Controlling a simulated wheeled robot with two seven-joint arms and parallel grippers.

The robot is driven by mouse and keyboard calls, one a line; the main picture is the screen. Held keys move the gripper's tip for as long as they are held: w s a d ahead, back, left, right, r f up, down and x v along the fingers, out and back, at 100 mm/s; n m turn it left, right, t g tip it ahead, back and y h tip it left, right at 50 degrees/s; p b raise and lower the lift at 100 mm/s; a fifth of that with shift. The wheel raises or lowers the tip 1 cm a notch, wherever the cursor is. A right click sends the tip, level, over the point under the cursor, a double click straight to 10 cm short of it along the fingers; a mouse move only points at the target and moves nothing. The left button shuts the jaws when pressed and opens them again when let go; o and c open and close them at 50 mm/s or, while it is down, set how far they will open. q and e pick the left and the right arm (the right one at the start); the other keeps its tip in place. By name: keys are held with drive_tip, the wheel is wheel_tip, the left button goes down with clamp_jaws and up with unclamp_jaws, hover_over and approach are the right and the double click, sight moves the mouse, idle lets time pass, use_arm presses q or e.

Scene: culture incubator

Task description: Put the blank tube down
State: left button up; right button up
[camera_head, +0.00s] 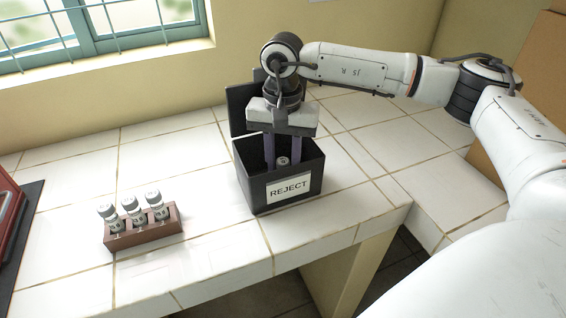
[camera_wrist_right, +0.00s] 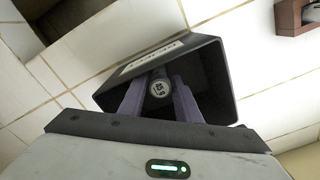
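In the right wrist view, the cap (camera_wrist_right: 160,88) sits between the fingertips, close to the box wall with the label. The tube's lower part and the box floor under it are hidden, so I cannot tell whether it touches the floor. My left gripper is not in view.
A brown rack (camera_head: 143,236) with 3 capped tubes stands on the white tiled counter, left of the box. A red object (camera_head: 8,215) on a dark mat is at the far left edge. The box's lid (camera_head: 240,108) stands open at the back. Tiles between rack and box are clear.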

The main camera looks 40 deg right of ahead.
drive_tip(key=shift+r, duration=0.25)
wheel_tip(320, 180, up, 12)
drive_tip(key=b, duration=0.1)
drive_tip(key=shift+f, duration=0.1)
idle(0.6)
